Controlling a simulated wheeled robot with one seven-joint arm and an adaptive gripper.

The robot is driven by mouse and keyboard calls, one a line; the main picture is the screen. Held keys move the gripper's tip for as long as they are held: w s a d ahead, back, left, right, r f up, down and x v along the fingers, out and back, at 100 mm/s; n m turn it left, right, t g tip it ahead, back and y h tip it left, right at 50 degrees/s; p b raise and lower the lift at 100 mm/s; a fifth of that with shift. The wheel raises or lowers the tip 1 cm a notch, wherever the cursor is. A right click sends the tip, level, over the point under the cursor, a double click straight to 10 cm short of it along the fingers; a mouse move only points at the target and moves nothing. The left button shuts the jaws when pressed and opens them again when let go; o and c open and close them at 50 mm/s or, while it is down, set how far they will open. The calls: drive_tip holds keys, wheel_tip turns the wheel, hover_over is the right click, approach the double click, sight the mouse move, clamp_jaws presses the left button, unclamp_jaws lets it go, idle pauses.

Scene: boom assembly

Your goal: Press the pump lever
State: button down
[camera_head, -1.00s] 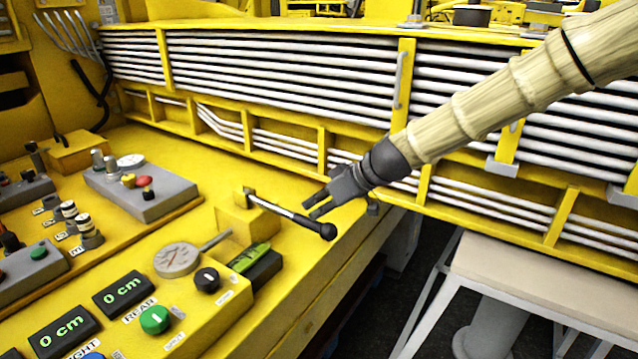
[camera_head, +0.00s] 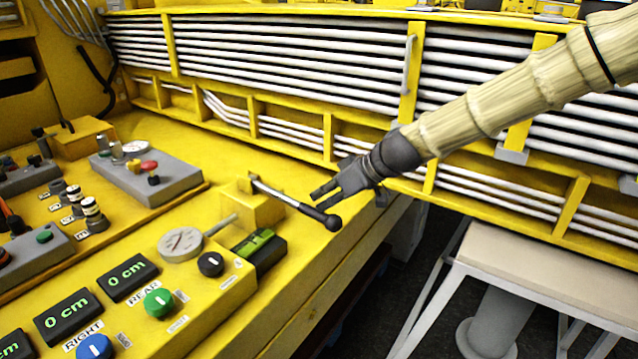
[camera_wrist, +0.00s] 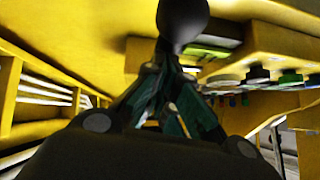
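The pump lever (camera_head: 290,203) is a thin metal rod with a black knob at its end. It sticks out from a yellow block on the console, slanting down to the right. My gripper (camera_head: 316,198) is just above and behind the knob end, with its two dark fingers apart and nothing between them. In the wrist view, the black knob (camera_wrist: 182,22) looms large at the top, beyond the fingers (camera_wrist: 168,88). I cannot tell whether a finger touches the lever.
A round gauge (camera_head: 181,244), a black knob (camera_head: 211,263) and a green-lit level (camera_head: 257,246) sit near the lever. Yellow framing with white pipes (camera_head: 290,70) runs behind my arm. A pale seat (camera_head: 540,275) stands at the right.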

drive_tip(key=r+v, duration=0.1)
drive_tip(key=v, duration=1.1)
drive_tip(key=shift+w+r+b, duration=0.25)
drive_tip(key=shift+b, duration=0.1)
drive_tip(key=shift+a+f, duration=0.1)
drive_tip(key=shift+a, duration=0.05)
idle(1.3)
drive_tip(key=s+d+f+m+h, duration=0.2)
drive_tip(key=s+f, duration=0.2)
drive_tip(key=f, duration=0.9)
drive_tip(key=s+d+f+m+g+h, duration=0.1)
drive_tip(key=s+d+f+m, duration=0.15)
drive_tip(key=f, duration=0.95)
drive_tip(key=s+d+f+m+h, duration=0.2)
drive_tip(key=s+f, duration=0.2)
drive_tip(key=f, duration=0.9)
drive_tip(key=s+d+f+m+h, duration=0.1)
drive_tip(key=s+d+f, duration=0.2)
drive_tip(key=s+f, duration=0.3)
drive_tip(key=s+d+f+m+g+h, duration=0.1)
drive_tip(key=s+f, duration=0.5)
drive_tip(key=s, duration=0.8)
drive_tip(key=s+d+f+m+g+h, duration=0.1)
drive_tip(key=s+d+f+m, duration=0.1)
drive_tip(key=s+d+f, duration=0.4)
drive_tip(key=s+f, duration=0.1)
drive_tip(key=s, duration=0.3)
drive_tip(key=shift+m+h, duration=0.3)
drive_tip(key=shift+m, duration=0.05)
